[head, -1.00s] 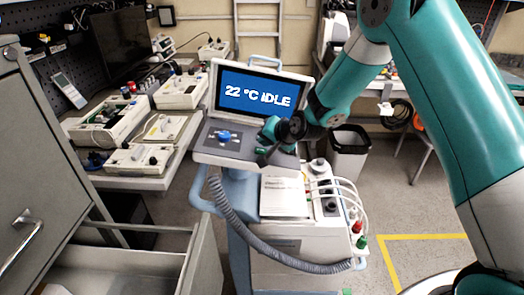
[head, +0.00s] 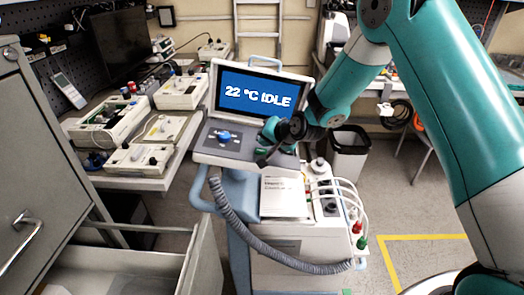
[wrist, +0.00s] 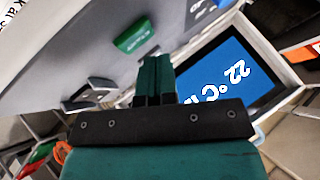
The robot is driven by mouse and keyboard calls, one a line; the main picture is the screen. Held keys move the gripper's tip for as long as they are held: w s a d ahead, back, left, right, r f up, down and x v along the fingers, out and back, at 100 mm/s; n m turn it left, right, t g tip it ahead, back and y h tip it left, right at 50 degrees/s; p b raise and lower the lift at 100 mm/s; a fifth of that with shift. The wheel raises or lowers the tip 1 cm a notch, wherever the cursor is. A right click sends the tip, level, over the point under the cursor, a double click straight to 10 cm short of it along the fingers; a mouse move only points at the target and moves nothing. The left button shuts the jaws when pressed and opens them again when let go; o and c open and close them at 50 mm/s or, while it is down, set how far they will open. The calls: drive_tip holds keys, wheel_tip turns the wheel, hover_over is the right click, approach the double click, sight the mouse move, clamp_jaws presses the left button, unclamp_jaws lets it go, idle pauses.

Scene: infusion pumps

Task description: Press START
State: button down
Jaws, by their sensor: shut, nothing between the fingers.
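The pump unit's screen (head: 258,95) reads "22 °C IDLE" on blue, and part of it shows in the wrist view (wrist: 225,75). A green button (wrist: 135,36) with small lettering, too small to read surely, sits on the grey control panel (head: 212,151). My gripper (wrist: 154,60) is shut and empty, its fingertips close to the green button; I cannot tell whether they touch it. In the head view my gripper (head: 266,138) is over the right part of the panel and partly hides that area.
A blue knob (head: 223,137) is on the panel's left part. A grey corrugated hose (head: 240,232) hangs below the panel. A bench with several devices (head: 180,92) stands at left, and an open drawer (head: 130,262) is at lower left. Clear floor lies at right.

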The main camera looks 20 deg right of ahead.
idle(0.5)
drive_tip(key=shift+a+f+b, duration=0.1)
drive_tip(key=shift+f+b, duration=0.3)
drive_tip(key=shift+f, duration=0.05)
drive_tip(key=shift+w+f+b, duration=0.1)
drive_tip(key=shift+f+b, duration=0.25)
idle(0.4)
drive_tip(key=shift+r, duration=0.1)
idle(0.4)
drive_tip(key=shift+r+p, duration=0.45)
drive_tip(key=shift+r, duration=0.25)
drive_tip(key=shift+r, duration=0.1)
drive_tip(key=r+p, duration=0.1)
drive_tip(key=r, duration=0.1)
drive_tip(key=d+r+p, duration=0.1)
drive_tip(key=r+p, duration=0.1)
drive_tip(key=shift+s+r, duration=0.2)
drive_tip(key=shift+r, duration=0.15)
